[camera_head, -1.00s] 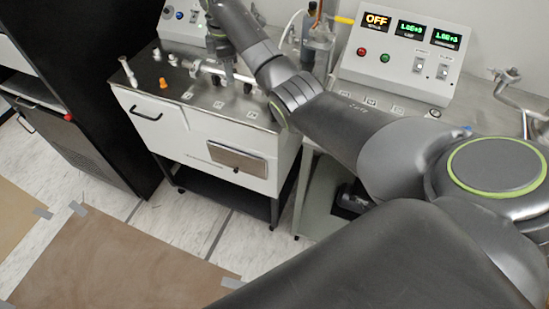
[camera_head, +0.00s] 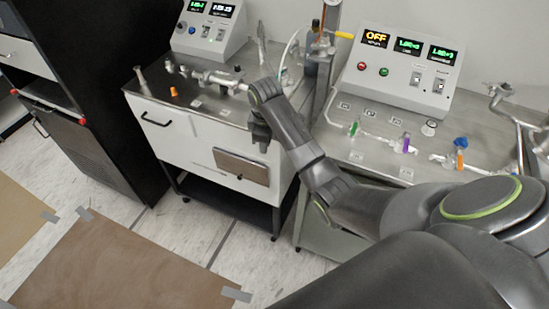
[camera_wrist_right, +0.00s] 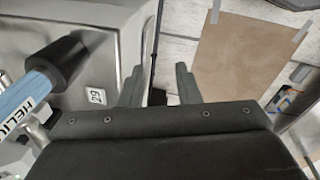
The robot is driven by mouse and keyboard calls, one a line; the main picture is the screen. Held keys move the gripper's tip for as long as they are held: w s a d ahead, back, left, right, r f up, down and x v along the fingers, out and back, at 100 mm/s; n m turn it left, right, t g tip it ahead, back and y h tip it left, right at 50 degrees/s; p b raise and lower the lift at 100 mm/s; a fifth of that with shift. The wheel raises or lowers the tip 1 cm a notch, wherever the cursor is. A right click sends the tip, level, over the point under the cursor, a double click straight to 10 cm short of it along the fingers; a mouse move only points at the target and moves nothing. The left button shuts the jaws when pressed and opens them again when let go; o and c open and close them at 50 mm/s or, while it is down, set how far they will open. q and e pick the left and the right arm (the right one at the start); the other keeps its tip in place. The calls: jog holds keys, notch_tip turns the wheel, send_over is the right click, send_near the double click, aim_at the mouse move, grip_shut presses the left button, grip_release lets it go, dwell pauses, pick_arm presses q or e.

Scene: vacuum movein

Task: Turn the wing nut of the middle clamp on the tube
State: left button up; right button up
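A metal tube assembly (camera_head: 210,77) lies along the top of the left bench, with fittings along it. Its clamps and wing nuts are too small to tell apart. My right gripper (camera_head: 261,142) hangs fingers-down in front of the left bench's right front corner, clear of the tube. In the right wrist view its two fingers (camera_wrist_right: 159,86) stand apart with nothing between them. The tube is not recognisable in the wrist view. My left gripper is not in view.
An orange piece (camera_head: 174,91) stands on the left bench. The right bench (camera_head: 385,150) carries glass tubing with green, purple and orange parts, and a control box (camera_head: 400,65) reading OFF. A blue cylinder (camera_wrist_right: 22,98) with a black end is close to the wrist camera.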

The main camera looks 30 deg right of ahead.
jog(key=shift+m, duration=0.6)
jog(key=shift+s+d+f, duration=0.15)
jog(key=shift+s+f, duration=0.6)
jog(key=shift+s, duration=0.3)
jog(key=shift+s+d+f, duration=0.15)
jog(key=shift+s+f, duration=0.55)
jog(key=shift+s, duration=0.3)
